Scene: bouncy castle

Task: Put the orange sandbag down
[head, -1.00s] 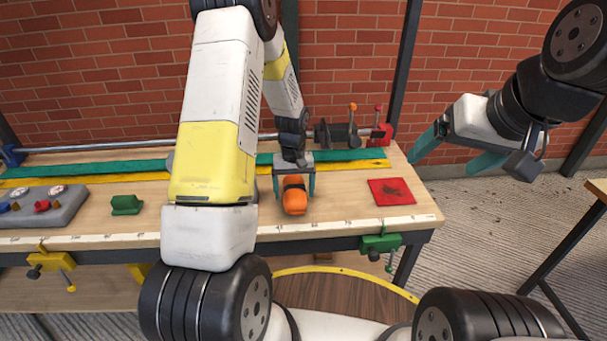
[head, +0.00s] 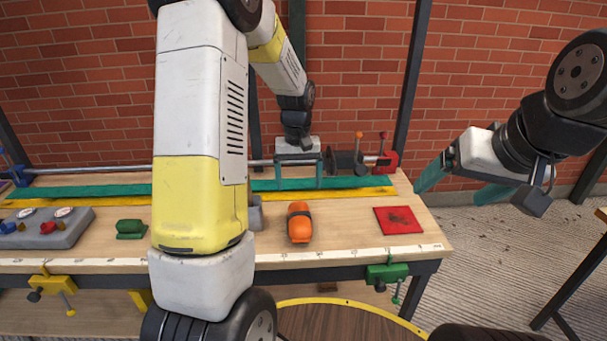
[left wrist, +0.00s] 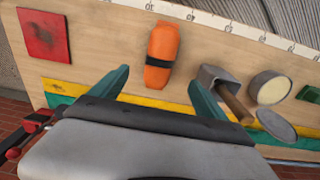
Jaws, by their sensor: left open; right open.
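The orange sandbag (head: 300,222), with a dark band around it, lies on the wooden workbench top. It also shows in the left wrist view (left wrist: 161,50), beyond and between my left fingers. My left gripper (head: 299,184) is open and empty, above the bench and behind the sandbag, apart from it. In the left wrist view the left gripper (left wrist: 160,88) has its fingers spread wide. My right gripper (head: 462,188) is open and empty, in the air off the right end of the bench.
A red square (head: 398,220) lies right of the sandbag. A green block (head: 131,229) and a grey control box (head: 45,228) are on the left. A grey metal tool (left wrist: 222,78) shows near the sandbag. A red clamp (head: 384,162) stands at the back right.

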